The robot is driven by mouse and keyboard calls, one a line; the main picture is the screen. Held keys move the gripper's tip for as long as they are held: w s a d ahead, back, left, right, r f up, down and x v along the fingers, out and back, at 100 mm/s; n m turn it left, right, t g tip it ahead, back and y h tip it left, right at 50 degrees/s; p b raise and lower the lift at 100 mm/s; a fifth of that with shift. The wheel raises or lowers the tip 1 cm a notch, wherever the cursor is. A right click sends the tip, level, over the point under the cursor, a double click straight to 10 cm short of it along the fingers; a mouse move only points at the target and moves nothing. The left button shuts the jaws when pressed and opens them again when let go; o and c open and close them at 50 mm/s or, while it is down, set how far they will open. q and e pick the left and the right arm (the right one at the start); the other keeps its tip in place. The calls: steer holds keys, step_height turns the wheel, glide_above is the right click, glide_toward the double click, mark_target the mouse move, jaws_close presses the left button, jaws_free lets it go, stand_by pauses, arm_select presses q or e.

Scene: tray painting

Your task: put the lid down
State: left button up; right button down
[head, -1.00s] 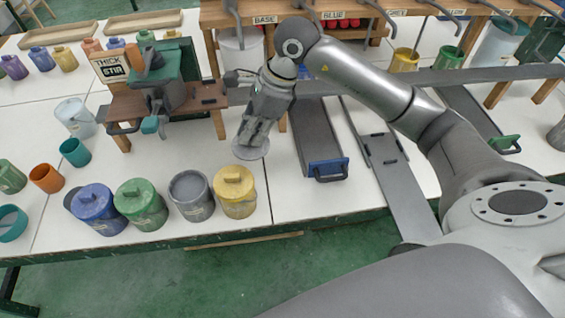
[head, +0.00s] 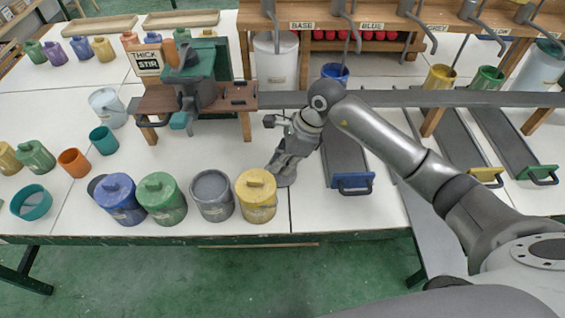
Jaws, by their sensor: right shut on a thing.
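My right gripper (head: 279,164) is shut on a grey lid (head: 287,181) just right of the yellow pot, at or close to the white table top; I cannot tell whether it touches. My fingers hide part of the lid. The grey pot (head: 212,196) stands without a lid, showing grey inside. The yellow pot (head: 256,196), green pot (head: 161,199) and blue pot (head: 119,199) beside it have lids with knobs. My left gripper is not in view.
A wooden stand with a green device (head: 196,85) and a "THICK STIR" sign is behind the pots. A dark track with a blue-handled end (head: 353,184) lies to the right. Small cups, including an orange one (head: 74,162), stand at left.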

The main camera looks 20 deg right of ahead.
steer(key=shift+f, duration=0.4)
steer(key=shift+f, duration=0.2)
steer(key=c, duration=1.5)
jaws_free()
steer(key=shift+r, duration=0.1)
